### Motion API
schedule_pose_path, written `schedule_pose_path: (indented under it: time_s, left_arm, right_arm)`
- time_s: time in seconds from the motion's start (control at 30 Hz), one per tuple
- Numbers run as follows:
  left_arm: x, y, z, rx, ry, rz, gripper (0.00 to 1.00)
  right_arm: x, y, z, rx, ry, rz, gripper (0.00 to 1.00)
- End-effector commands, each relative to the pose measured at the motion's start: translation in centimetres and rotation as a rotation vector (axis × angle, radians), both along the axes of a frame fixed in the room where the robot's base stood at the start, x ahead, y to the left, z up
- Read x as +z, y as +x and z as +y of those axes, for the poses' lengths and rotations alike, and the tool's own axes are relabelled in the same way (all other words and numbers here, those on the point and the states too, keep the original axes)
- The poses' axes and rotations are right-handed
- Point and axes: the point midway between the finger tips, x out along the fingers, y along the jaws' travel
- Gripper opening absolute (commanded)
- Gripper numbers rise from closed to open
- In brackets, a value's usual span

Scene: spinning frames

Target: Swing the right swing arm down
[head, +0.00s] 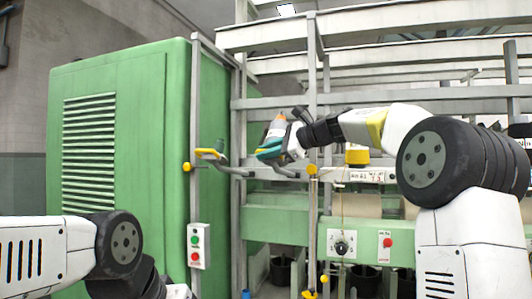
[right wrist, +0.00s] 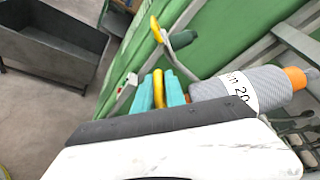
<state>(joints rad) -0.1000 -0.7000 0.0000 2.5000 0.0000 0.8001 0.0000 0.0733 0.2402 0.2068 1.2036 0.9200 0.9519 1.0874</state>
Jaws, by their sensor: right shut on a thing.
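My right gripper (head: 268,153) has teal fingers, which the right wrist view shows closed around a yellow handle (right wrist: 158,88). The grey right swing arm (head: 284,171) shows just below the gripper in the head view. A grey bobbin with an orange tip (right wrist: 240,87) and a printed label lies beside the fingers in the wrist view. The left swing arm (head: 236,171) has its own yellow handle (head: 208,153), left of the gripper and apart from it; it also shows in the wrist view (right wrist: 155,28). My left arm enters at lower left; its gripper is out of sight.
A large green cabinet (head: 120,150) stands left. A grey upright post (head: 313,110) with a yellow knob (head: 312,170) stands close to the gripper. A button box (head: 198,246) hangs on the left post. A dark bin (right wrist: 55,40) stands on the floor.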

Motion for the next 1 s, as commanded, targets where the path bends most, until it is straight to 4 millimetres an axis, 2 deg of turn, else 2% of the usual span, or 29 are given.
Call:
schedule_pose_path:
  time_s: [0.67,0.87,1.0]
  left_arm:
    - [0.0,0.0,0.0,0.0,0.0,0.0,0.36]
    - [0.0,0.0,0.0,0.0,0.0,0.0,0.36]
    - [0.0,0.0,0.0,0.0,0.0,0.0,0.36]
  right_arm:
    - [-0.5,-0.2,0.1,0.002,-0.004,-0.009,0.0]
    - [-2.3,-0.7,0.2,0.003,-0.017,-0.048,0.0]
    - [-4.6,-1.0,0.3,0.001,-0.034,-0.097,0.0]
